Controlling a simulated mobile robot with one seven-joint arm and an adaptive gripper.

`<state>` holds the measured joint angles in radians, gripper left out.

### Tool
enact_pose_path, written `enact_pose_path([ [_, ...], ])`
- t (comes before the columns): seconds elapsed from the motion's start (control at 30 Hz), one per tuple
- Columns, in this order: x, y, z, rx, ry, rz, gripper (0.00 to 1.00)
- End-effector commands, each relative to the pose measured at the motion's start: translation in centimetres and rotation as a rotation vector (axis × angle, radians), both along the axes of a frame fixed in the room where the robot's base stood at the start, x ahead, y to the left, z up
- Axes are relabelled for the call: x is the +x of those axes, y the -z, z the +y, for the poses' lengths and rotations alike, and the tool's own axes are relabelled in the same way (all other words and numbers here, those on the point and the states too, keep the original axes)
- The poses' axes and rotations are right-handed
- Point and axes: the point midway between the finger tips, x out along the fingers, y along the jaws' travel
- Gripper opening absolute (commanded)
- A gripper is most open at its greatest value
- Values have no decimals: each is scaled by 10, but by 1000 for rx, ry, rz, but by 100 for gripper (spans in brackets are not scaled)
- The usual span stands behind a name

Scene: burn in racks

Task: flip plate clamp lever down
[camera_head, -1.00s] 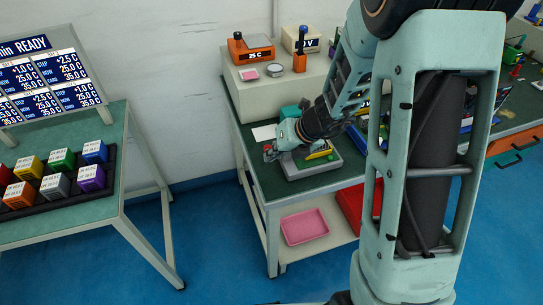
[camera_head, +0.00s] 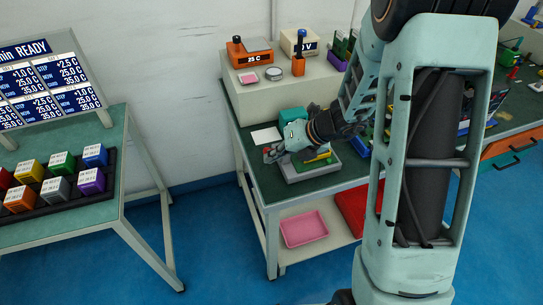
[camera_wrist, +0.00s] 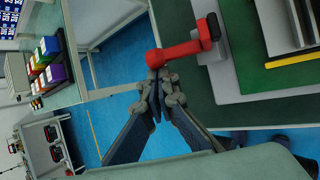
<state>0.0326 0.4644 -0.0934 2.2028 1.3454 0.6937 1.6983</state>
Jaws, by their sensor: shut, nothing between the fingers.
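The red clamp lever (camera_wrist: 180,52) shows in the wrist view, with a dark piece at its right end on a grey block (camera_wrist: 222,75). Its left end is right at the tips of my gripper (camera_wrist: 157,82); I cannot tell whether they touch. My gripper is shut with nothing between its fingers. In the head view my gripper (camera_head: 272,153) is at the left end of the grey plate fixture (camera_head: 300,174), low over the green bench top. My wrist hides part of the fixture, and the lever is too small to make out there.
A yellow bar (camera_head: 318,158) lies on the fixture. A teal block (camera_head: 292,115) and a white card (camera_head: 266,135) are behind my gripper. A raised shelf (camera_head: 262,99) with instruments stands at the back. A pink tray (camera_head: 304,228) is on the lower shelf.

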Motion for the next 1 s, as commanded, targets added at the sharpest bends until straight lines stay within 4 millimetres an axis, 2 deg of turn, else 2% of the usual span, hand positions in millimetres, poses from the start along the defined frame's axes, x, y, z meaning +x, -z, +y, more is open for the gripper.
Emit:
enact_pose_path([
  [0.27, 3, -8, -7, 140, 7, 41, 0],
  [0.6, 7, -19, -21, 445, 7, 127, 0],
  [1.0, 12, -24, -41, 806, 5, 229, 0],
])
